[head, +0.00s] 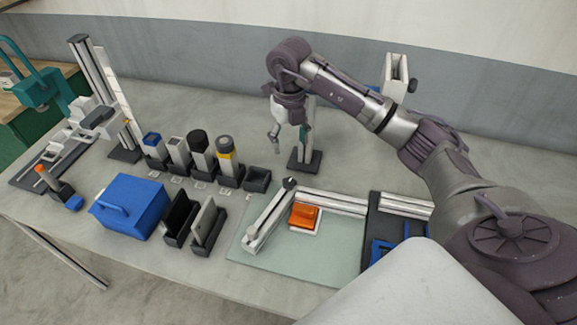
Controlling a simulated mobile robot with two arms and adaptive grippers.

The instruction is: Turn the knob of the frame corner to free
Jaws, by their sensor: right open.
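The frame corner is where two aluminium profiles (335,202) meet on the pale green mat (310,265). Its dark knob (289,184) stands up at the corner joint; which setting it is turned to cannot be read at this size. My right gripper (287,138) hangs open and empty above the table, behind the corner and clear of the knob. A small upright post with a dark base (305,160) stands close behind the gripper and is partly hidden by it. My left gripper is not in view.
An orange block (304,215) lies inside the profile corner. A row of holders with bottles (200,155), a blue box (130,208) and two dark slotted stands (180,220) are to the left. A dark tray (378,225) is right of the mat.

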